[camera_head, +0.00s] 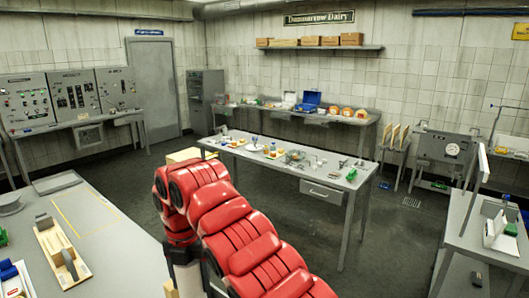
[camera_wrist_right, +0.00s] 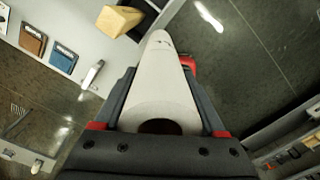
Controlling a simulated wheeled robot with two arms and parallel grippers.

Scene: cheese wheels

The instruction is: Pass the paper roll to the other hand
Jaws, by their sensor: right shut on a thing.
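The paper roll (camera_wrist_right: 160,88) is a long white tube with a dark hollow end facing the camera in the right wrist view. My right gripper (camera_wrist_right: 159,73) is shut on it, one dark finger on each side. The roll's far end points away from the palm, and a small red part shows behind it; I cannot tell what that belongs to. In the head view my red right arm rises from the bottom and bends down beside the left table, and I cannot make out the roll there for sure. My left gripper is not seen.
A grey table (camera_head: 120,252) at the left bears a wooden holder (camera_head: 62,258). A long table (camera_head: 320,187) with several small items stands beyond my arm. Another table (camera_head: 468,232) is at the right. A yellowish block (camera_wrist_right: 118,21) shows near the roll. Floor between tables is open.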

